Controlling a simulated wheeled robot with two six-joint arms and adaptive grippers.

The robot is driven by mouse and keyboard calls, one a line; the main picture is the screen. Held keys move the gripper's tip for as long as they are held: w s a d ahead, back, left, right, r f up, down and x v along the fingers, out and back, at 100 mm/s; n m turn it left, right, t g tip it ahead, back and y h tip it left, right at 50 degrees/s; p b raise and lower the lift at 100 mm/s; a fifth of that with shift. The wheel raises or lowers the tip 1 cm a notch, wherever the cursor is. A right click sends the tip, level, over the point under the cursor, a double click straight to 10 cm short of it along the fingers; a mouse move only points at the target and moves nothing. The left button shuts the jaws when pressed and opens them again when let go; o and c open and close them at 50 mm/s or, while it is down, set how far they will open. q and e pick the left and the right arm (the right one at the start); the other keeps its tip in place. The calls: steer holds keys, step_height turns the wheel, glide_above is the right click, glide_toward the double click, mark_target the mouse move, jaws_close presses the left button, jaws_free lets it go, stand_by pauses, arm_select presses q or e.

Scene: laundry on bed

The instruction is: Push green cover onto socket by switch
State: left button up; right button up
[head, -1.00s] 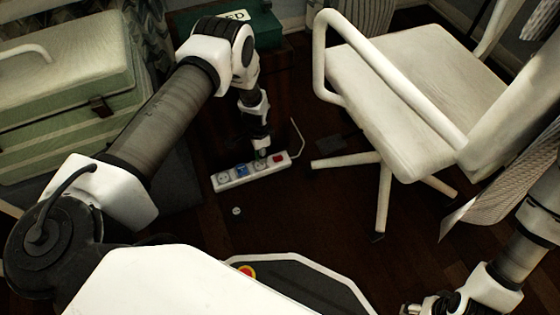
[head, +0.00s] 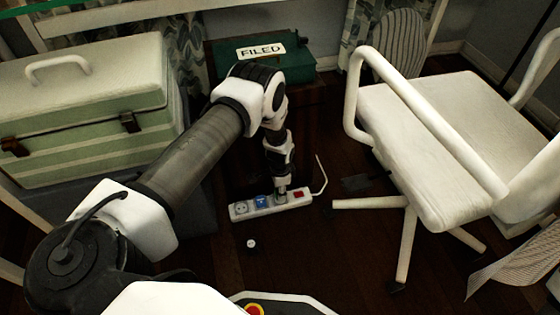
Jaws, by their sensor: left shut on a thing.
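A white power strip (head: 248,212) lies on the dark floor, with a red switch (head: 299,194) at its right end. The left socket (head: 241,208) looks bare, and a blue cover (head: 261,202) sits on the middle one. My left gripper (head: 281,190) points down over the socket by the switch. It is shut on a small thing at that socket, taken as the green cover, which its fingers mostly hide. I cannot tell whether the cover is fully seated. My right gripper is out of view.
A small white round thing (head: 251,244) lies on the floor in front of the strip. A white chair (head: 425,140) stands to the right. A pale green case (head: 85,110) is at left, a green "FILED" box (head: 300,66) behind. The strip's cord (head: 321,175) bends up at its right end.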

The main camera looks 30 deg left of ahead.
arm_select(q)
steer(key=shift+f+b, duration=0.4)
steer(key=shift+f, duration=0.55)
steer(key=shift+b, duration=0.35)
stand_by(1.2)
steer(key=shift+f+b, duration=0.5)
steer(key=shift+b, duration=0.05)
steer(key=o, duration=1)
steer(key=shift+r, duration=0.1)
step_height(320, 180, up, 12)
steer(key=shift+f, duration=0.1)
stand_by(0.3)
